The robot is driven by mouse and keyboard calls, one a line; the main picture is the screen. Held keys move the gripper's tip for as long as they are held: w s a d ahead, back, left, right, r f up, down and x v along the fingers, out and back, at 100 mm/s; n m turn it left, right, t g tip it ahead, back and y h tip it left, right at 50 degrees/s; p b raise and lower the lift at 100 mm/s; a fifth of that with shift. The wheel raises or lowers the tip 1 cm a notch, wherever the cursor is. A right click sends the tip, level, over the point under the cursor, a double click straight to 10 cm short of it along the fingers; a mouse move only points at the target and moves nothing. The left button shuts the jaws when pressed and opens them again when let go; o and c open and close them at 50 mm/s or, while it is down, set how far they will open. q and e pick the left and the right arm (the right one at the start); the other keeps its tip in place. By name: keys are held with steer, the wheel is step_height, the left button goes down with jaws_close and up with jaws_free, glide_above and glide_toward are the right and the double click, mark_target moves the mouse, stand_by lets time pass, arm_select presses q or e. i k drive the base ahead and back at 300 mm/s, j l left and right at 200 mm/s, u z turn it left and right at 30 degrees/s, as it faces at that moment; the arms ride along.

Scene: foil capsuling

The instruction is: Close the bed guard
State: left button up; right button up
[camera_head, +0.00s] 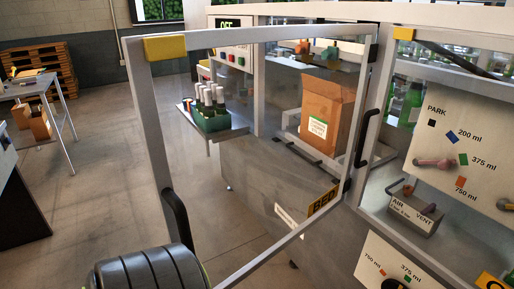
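The bed guard (154,135) is a grey-framed clear door with a yellow upper corner and a yellow BED label (323,202) low on its right. It stands open, swung out from the machine toward me, with its free edge at the left. A black bar handle (178,215) is on that free edge, low down. Neither gripper shows clearly. A dark ribbed rounded part at the bottom left, close to the handle, looks like part of my own arm; I cannot tell whether it touches the guard.
Behind the guard are a cardboard box (328,108) and a green crate of bottles (210,120) on a shelf. A panel marked PARK (455,140) and an AIR/VENT block (415,212) are at right. A side table (40,88) stands left. Floor between is clear.

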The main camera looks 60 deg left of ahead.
mark_target(139, 50)
steer(key=j+u, duration=0.1)
steer(key=u, duration=1.35)
